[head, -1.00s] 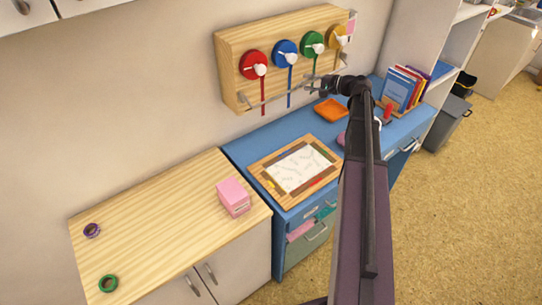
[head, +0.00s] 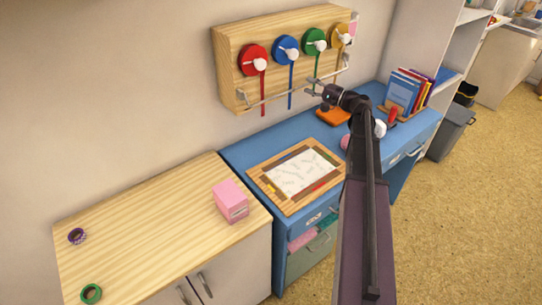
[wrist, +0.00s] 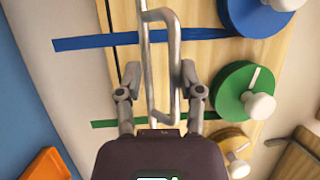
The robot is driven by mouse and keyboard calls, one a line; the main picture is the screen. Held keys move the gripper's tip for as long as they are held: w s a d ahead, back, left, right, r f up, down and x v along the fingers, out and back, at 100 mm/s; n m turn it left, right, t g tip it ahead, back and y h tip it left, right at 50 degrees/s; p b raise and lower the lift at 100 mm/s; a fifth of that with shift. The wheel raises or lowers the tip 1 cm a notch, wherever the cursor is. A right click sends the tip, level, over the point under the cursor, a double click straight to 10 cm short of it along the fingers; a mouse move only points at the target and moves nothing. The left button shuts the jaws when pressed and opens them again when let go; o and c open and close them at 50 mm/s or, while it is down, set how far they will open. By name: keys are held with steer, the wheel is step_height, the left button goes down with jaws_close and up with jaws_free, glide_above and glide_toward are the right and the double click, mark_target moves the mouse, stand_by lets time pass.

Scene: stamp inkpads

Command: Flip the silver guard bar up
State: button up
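The silver guard bar (head: 283,97) runs along the lower front of the wooden wall board (head: 229,75), below the round knobs. It hangs low, in front of the coloured strips. My gripper (head: 315,86) is at the right half of the bar, near the green strip. In the wrist view the guard bar (wrist: 148,60) runs up and down between the two spread fingers of my gripper (wrist: 160,76). The fingers stand apart on either side of it, with visible gaps. I cannot tell the exact depth between the fingers and the bar.
Red (head: 252,58), blue (head: 285,47), green (head: 313,40) and yellow (head: 338,35) discs with white knobs sit on the board above the bar. Below is a blue desk (head: 268,135) with a framed paper (head: 294,174), an orange tray (head: 330,117) and books (head: 403,92).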

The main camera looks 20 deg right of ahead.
steer(key=b+v, duration=0.1)
steer(key=v, duration=1.2)
steer(key=s+a+f+n+g+h+p, duration=0.1)
steer(key=a+f+n+g+p, duration=0.15)
steer(key=a, duration=0.65)
steer(key=a+f+n+g+h+p, duration=0.1)
steer(key=a+f+g+p, duration=0.2)
steer(key=a, duration=0.5)
steer(key=s+a+f+n+g+h+p, duration=0.1)
steer(key=s+a+n+g+h+p, duration=0.2)
steer(key=a, duration=0.9)
steer(key=shift+s+a+f+g+h+p, duration=0.2)
steer(key=shift+s+g+h+p, duration=1.2)
steer(key=shift+s+g, duration=1.05)
steer(key=shift+s+d+t, duration=0.1)
steer(key=shift+s+t, duration=0.25)
steer(key=shift+t, duration=0.05)
